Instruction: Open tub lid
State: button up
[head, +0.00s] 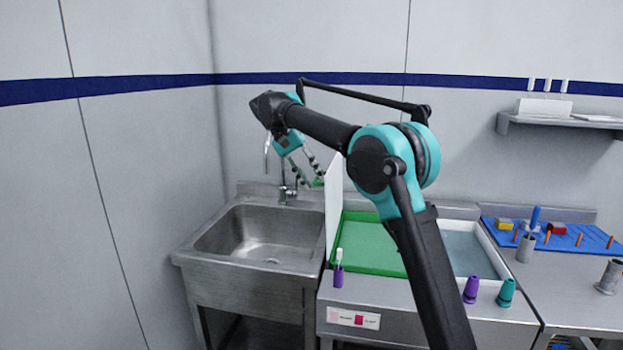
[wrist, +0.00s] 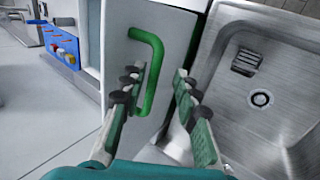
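The tub (head: 362,268) is set in the counter right of the sink, with its green inside showing. Its white lid (head: 334,200) stands nearly upright at the tub's left edge, so the tub is open. In the wrist view the lid (wrist: 118,47) carries a green bar handle (wrist: 152,62). My gripper (head: 309,172) is on the sink side of the lid. In the wrist view my gripper (wrist: 158,76) is open, its fingers apart with part of the handle between them. The left finger overlaps the handle in view; I cannot tell whether it touches.
The metal sink (head: 262,240) and its faucet (head: 287,190) lie left of the lid. A purple holder (head: 338,277) stands at the tub's front. Purple (head: 471,290) and teal (head: 506,293) cones stand on the front edge. A blue pegboard (head: 565,234) lies at right.

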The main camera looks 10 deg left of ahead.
jog(key=v, duration=0.7)
jog(key=shift+a+r, duration=0.15)
jog(key=shift+a, duration=0.05)
